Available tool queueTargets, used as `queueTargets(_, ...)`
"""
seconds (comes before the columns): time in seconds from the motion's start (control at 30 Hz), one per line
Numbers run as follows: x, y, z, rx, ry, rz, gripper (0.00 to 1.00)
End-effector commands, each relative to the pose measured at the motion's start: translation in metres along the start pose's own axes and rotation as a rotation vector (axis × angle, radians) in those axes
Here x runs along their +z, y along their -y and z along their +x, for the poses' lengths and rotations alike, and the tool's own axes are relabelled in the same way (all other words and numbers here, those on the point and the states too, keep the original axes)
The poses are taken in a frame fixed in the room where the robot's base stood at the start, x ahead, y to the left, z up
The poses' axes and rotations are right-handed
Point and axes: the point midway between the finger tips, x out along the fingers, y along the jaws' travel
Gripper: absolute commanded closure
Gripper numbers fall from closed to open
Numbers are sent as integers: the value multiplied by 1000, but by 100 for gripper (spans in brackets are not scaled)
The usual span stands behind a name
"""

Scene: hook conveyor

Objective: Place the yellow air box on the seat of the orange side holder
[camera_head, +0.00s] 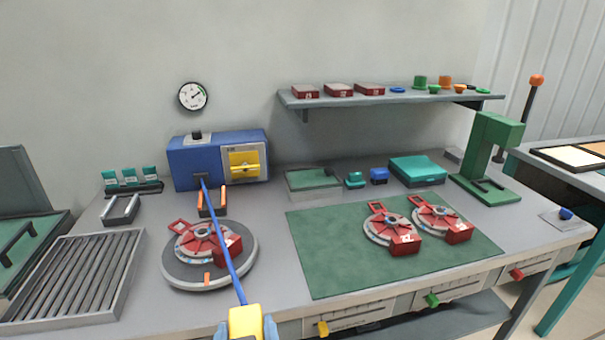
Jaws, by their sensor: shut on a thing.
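The yellow air box (244,321) is at the bottom edge of the head view, in front of the bench. My gripper (246,333) is shut on it, with a blue fingertip on each side; the rest of the gripper is cut off by the frame. A blue hose (227,254) runs from the box up to the blue machine (187,165). The orange side holder (223,202) stands on the bench in front of that machine, with two upright orange sides. The hose passes in front of it and partly hides its seat. The box is well apart from the holder.
A round turntable (180,276) with a red-and-white part lies between box and holder, under the hose. A green mat (330,270) with two similar parts is at right. A roller tray (128,262) and a grey holder (135,207) are at left.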

Motion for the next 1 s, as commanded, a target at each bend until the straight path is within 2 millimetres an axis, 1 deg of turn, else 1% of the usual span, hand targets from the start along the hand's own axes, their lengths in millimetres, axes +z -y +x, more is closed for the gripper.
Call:
queueTargets(0.17,14,-23,18,14,7,-1,83)
queueTargets(0.27,25,-40,31,23,11,-2,83)
queueTargets(0.37,40,-64,46,38,16,1,83)
queueTargets(0.5,65,-107,66,62,22,11,83)
queueTargets(0.57,76,-126,73,74,23,19,83)
queueTargets(0.7,101,-171,84,103,22,37,83)
queueTargets(0.9,134,-234,91,149,12,67,83)
queueTargets(1.0,147,-260,90,170,6,81,83)
